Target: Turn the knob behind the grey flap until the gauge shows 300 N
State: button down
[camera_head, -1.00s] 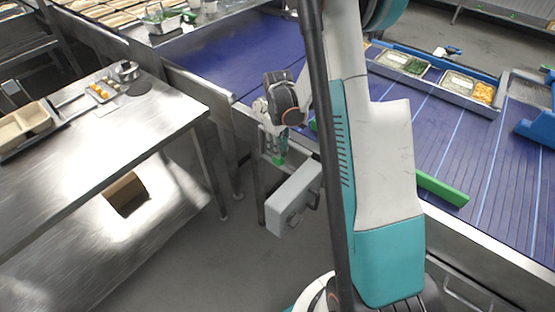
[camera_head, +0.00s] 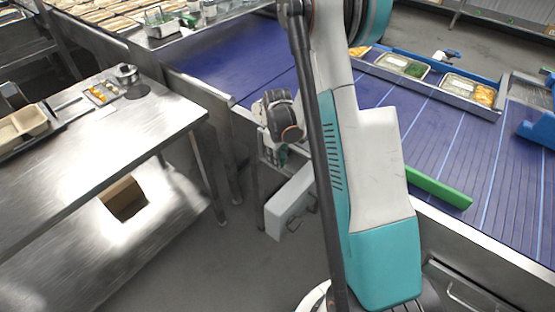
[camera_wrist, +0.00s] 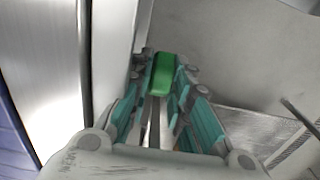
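My gripper (camera_wrist: 163,80) has teal fingers, and in the wrist view it points past a metal panel. A bright green piece (camera_wrist: 162,74) sits between its fingertips; whether they clasp it cannot be told. In the head view my gripper (camera_head: 279,155) hangs beside the conveyor's near side, small and partly hidden. A light grey box-like part (camera_head: 290,205) with a dark handle is just below it; I cannot tell whether this is the grey flap. No knob and no gauge reading can be made out.
The steel table (camera_head: 110,160) stands left, with trays and a carton (camera_head: 123,198) on its lower shelf. The blue conveyor (camera_head: 470,150) lies beyond my arm. A shiny metal panel (camera_wrist: 60,60) stands close left of my gripper. Floor shows between table and conveyor.

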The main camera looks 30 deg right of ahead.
jog(key=shift+s+d+f+t+y+b, duration=0.15)
jog(key=shift+s+t+y+b, duration=0.15)
jog(key=shift+t+b, duration=0.5)
jog(key=shift+t, duration=0.7)
jog(key=c, duration=1.8)
grip_release()
jog(key=shift+o, duration=0.2)
jog(key=shift+r, duration=0.25)
jog(key=v, duration=1.1)
jog(key=shift+d+r, duration=0.2)
jog(key=shift+r, duration=0.15)
jog(key=shift+s, duration=0.15)
